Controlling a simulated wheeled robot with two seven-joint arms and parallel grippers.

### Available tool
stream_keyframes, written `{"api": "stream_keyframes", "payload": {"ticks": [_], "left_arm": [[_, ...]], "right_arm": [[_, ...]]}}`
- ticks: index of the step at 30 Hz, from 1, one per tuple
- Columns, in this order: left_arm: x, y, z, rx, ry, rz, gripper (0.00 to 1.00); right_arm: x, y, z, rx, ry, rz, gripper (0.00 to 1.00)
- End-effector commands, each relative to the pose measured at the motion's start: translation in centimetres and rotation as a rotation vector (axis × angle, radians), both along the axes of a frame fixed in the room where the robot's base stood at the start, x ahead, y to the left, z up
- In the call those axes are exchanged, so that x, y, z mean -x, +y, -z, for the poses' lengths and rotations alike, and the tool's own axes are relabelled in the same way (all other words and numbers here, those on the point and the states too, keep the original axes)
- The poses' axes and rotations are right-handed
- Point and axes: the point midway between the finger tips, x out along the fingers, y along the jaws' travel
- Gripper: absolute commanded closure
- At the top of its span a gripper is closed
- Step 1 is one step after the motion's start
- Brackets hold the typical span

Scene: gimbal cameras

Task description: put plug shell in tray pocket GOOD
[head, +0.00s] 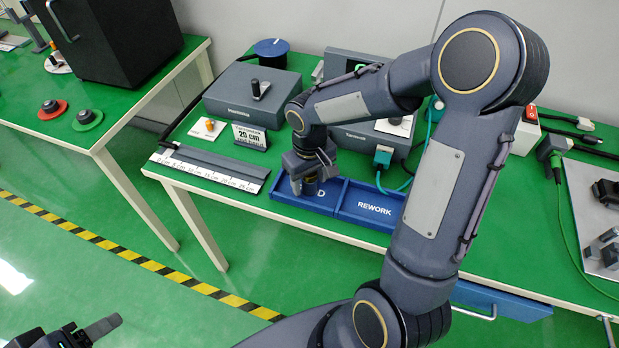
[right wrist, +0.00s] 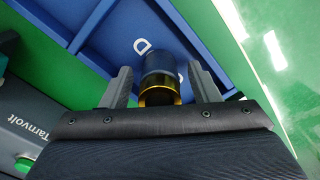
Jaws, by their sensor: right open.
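The plug shell (right wrist: 160,62) is a dark cylinder with a gold ring at its near end. It stands between the spread fingers of my right gripper (right wrist: 160,85), with a gap on each side in the right wrist view. In the head view the shell (head: 310,188) shows below my right gripper (head: 308,178), over the left pocket of the blue tray (head: 340,230). That pocket's label is mostly covered; a final D shows. Whether the shell's base touches the pocket floor is hard to see. Part of my left gripper (head: 92,333) shows at the bottom left, away from the table.
The tray's right pocket, marked REWORK (head: 374,210), looks empty. A ruler fixture (head: 210,170) lies left of the tray. Grey boxes (head: 250,95) and a 20 cm sign (head: 250,137) stand behind. My right arm hides part of the table. A blue drawer (head: 500,300) protrudes in front.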

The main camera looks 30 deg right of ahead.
Motion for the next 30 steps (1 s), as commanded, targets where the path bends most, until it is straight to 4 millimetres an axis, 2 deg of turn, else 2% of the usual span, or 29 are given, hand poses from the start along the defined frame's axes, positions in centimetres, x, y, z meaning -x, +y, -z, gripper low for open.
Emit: {"api": "stream_keyframes", "payload": {"ticks": [7,19,26,30], "left_arm": [[0.0,0.0,-0.5,0.0,0.0,0.0,0.41],[0.0,0.0,-1.4,0.0,0.0,0.0,0.41],[0.0,0.0,-1.6,0.0,0.0,0.0,0.41],[0.0,0.0,-1.6,0.0,0.0,0.0,0.41]], "right_arm": [[-0.1,0.0,-1.4,0.001,-0.005,0.001,0.45],[-0.1,0.0,-9.6,0.0,-0.006,0.0,0.45],[0.1,0.0,-12.1,-0.001,-0.003,0.0,0.45],[2.0,-0.1,-13.4,-0.03,-0.043,0.017,0.45]]}}
